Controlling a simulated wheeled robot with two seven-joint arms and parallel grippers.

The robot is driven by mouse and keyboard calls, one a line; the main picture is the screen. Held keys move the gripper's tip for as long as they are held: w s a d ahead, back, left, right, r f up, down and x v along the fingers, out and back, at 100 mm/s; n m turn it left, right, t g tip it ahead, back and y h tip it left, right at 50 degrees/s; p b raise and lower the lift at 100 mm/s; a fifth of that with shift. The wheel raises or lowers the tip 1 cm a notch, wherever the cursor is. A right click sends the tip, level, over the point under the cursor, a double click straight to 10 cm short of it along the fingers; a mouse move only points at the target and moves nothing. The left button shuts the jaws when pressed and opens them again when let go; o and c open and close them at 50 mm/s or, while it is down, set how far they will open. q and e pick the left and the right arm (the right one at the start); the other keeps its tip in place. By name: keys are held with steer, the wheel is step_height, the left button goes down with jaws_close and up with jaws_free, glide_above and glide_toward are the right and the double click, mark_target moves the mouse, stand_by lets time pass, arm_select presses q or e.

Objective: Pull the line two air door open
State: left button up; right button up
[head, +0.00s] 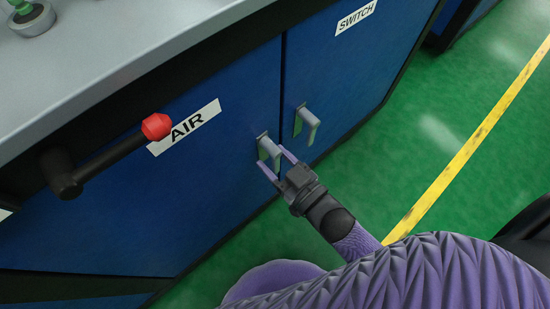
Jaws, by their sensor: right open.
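The blue air door (217,160) bears a white AIR label and stands at the left of the switch door. It looks shut, flush with the cabinet front. Its grey handle (267,148) is near the door's right edge. My right gripper (277,163) is open at this handle, with one purple finger on each side of it. I cannot tell whether the fingers touch the handle. My left gripper is not in view.
The blue switch door (345,70) with its own grey handle (306,124) is close on the right. A black lever with a red knob (156,126) juts out in front of the air door. Green floor (440,125) with a yellow line lies clear to the right.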

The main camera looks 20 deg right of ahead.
jaws_close()
stand_by(0.9)
stand_by(0.4)
